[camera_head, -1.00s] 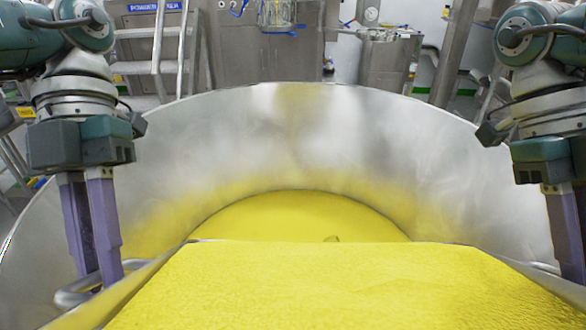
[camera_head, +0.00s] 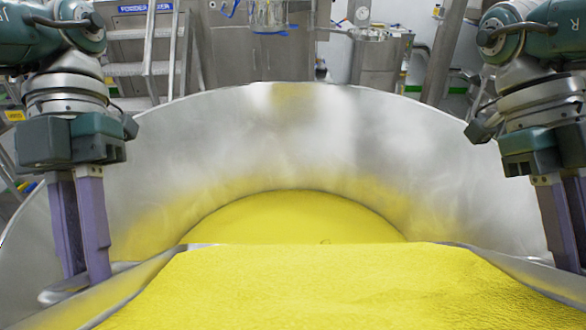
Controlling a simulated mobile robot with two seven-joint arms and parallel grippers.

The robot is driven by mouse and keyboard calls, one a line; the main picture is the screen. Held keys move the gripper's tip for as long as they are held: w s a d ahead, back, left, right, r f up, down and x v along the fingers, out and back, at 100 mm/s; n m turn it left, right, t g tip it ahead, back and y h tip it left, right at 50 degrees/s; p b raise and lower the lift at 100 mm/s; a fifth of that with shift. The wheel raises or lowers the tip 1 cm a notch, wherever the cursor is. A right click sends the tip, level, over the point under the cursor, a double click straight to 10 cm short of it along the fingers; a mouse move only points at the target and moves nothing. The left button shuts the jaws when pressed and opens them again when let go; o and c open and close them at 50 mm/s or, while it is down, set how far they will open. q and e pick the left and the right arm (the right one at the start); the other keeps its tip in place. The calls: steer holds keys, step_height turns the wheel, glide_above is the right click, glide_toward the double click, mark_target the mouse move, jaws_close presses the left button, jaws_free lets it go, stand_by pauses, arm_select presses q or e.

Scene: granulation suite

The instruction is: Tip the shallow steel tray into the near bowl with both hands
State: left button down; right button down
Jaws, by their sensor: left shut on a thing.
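The shallow steel tray (camera_head: 128,290) is in the foreground of the head view, covered with yellow powder (camera_head: 330,290). Its far edge lies over the near part of the large steel bowl (camera_head: 300,135). Yellow powder (camera_head: 300,218) also covers the bowl's floor, and yellow dust marks its inner wall. My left gripper (camera_head: 82,278) points down and is shut on the tray's left handle (camera_head: 58,293). My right gripper (camera_head: 570,262) points down at the tray's right side.
Behind the bowl stand metal steps (camera_head: 140,68) at the left and a steel cabinet (camera_head: 235,55) in the middle. A steel vessel (camera_head: 375,60) stands behind to the right. The bowl's high wall rises around the tray and between my arms.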

mark_target(58, 285)
arm_select(q)
steer(key=shift+a, duration=0.1)
arm_select(e)
steer(key=shift+d, duration=0.1)
